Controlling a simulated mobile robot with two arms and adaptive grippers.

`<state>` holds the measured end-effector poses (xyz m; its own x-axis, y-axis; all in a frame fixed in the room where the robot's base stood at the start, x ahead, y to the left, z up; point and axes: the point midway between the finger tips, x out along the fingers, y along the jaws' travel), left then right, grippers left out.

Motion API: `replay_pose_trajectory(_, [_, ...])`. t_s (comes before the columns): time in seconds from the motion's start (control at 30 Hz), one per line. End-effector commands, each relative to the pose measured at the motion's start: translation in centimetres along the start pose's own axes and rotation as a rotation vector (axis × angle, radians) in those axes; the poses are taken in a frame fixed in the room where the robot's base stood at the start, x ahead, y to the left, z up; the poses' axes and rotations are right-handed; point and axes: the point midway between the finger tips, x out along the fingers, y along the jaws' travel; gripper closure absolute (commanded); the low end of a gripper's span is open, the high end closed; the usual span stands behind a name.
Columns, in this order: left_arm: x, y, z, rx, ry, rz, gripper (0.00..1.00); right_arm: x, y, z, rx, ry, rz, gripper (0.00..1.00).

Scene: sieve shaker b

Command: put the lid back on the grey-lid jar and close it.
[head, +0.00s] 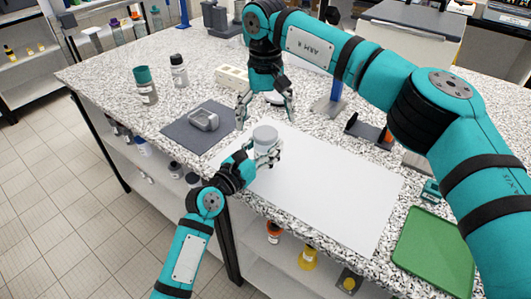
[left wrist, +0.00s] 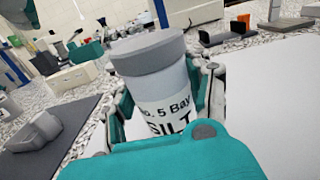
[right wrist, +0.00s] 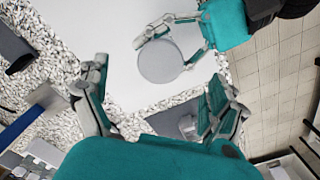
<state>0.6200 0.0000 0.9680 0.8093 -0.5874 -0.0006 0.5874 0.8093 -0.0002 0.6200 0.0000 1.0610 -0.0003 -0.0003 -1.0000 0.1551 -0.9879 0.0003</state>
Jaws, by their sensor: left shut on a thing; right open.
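The jar (left wrist: 160,95) is clear-looking with a white label reading "SILT". Its flat grey lid (left wrist: 147,50) sits on top of it, level; I cannot tell whether it is screwed tight. My left gripper (head: 266,156) is shut around the jar's body and holds it upright at the left end of the white sheet. The lid also shows in the head view (head: 265,132) and, from above, in the right wrist view (right wrist: 160,61). My right gripper (head: 266,118) is open and empty, fingers pointing down, above and just behind the jar, apart from the lid.
A grey mat (head: 178,137) with a grey scoop-like item (head: 203,120) lies left of the jar. Two bottles (head: 146,90) (head: 179,72) stand farther left. A blue-post stand (head: 335,92) is behind. A green tray (head: 433,252) lies right. The white sheet (head: 330,195) is mostly clear.

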Motion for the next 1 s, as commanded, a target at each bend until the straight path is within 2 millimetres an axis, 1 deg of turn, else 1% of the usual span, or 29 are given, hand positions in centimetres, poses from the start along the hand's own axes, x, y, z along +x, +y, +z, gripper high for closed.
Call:
replay_pose_trajectory(0.27, [0.0, 0.0, -0.1, 0.0, 0.001, 0.0, 1.0, 0.0, 0.0, 0.0, 0.0, 0.0, 0.0, 0.0])
replay_pose_trajectory(0.37, [0.0, 0.0, 0.0, 0.0, 0.001, 0.0, 1.0, -0.5, 0.0, 0.0, 0.0, 0.002, 0.0, 0.0])
replay_pose_trajectory(0.47, [0.0, 0.0, 0.0, 0.0, 0.001, 0.0, 1.0, -1.8, -0.1, -0.1, 0.0, 0.003, -0.001, 0.0])
replay_pose_trajectory(0.8, [0.0, 0.0, -0.1, 0.0, 0.001, 0.0, 1.0, -8.9, -0.1, 0.0, 0.002, 0.003, 0.0, 0.0])
replay_pose_trajectory(0.9, [0.0, 0.0, -0.1, 0.0, 0.001, 0.0, 1.0, -10.4, -0.1, -0.1, 0.002, 0.002, 0.0, 0.0])
replay_pose_trajectory(1.0, [0.0, 0.0, -0.1, 0.0, 0.001, 0.0, 1.0, -11.4, -0.1, 0.0, 0.0, 0.002, 0.0, 0.0])
